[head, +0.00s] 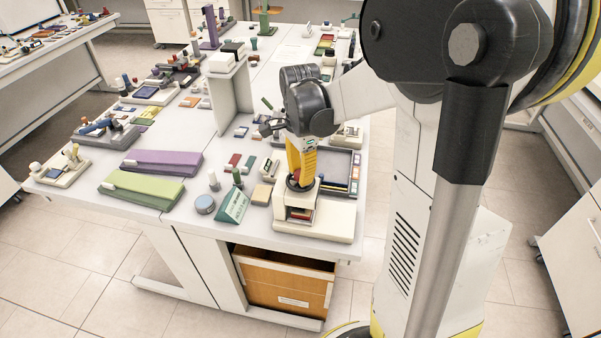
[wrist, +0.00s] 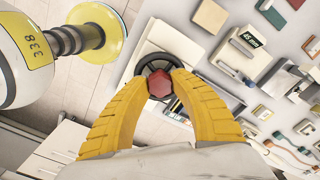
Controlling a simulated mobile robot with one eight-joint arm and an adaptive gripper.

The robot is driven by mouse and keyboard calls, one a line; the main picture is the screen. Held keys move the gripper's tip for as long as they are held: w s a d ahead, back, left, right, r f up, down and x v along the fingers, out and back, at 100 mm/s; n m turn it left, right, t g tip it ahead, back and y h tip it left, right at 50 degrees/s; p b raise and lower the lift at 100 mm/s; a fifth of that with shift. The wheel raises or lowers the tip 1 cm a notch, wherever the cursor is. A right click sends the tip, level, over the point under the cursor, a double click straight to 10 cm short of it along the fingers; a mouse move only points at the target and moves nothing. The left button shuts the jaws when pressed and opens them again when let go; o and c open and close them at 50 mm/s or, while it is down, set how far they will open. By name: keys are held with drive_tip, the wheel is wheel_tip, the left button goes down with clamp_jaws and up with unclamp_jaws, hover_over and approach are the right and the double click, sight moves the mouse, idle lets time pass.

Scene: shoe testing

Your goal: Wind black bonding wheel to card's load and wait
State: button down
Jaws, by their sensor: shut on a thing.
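The black bonding wheel (wrist: 146,66) sits flat on top of a cream press (head: 283,204) near the table's front edge. In the wrist view a dark red faceted knob (wrist: 160,85) shows at the wheel, between my yellow fingertips. My gripper (head: 300,178) points down onto the wheel and is shut on it; the fingers cover part of the rim. Inside the press opening a red and dark piece (head: 300,213) shows.
A round blue-grey tin (head: 204,204), a tan block (head: 262,194) and small bottles stand by the card. A purple long box (head: 163,163) and a green one (head: 142,189) lie left. An orange-brown drawer (head: 285,280) stands open below.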

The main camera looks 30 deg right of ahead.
drive_tip(key=c, duration=1)
unclamp_jaws()
drive_tip(key=shift+c, duration=0.2)
wheel_tip(320, 180, up, 12)
drive_tip(key=shift+a, duration=0.1)
drive_tip(key=s+a+f+n+t+b, duration=0.7)
drive_tip(key=s+a+f+n, duration=0.4)
drive_tip(key=n, duration=0.7)
drive_tip(key=shift+s+a+n+b, duration=0.45)
drive_tip(key=shift+a+b, duration=0.2)
drive_tip(key=shift+a, duration=0.55)
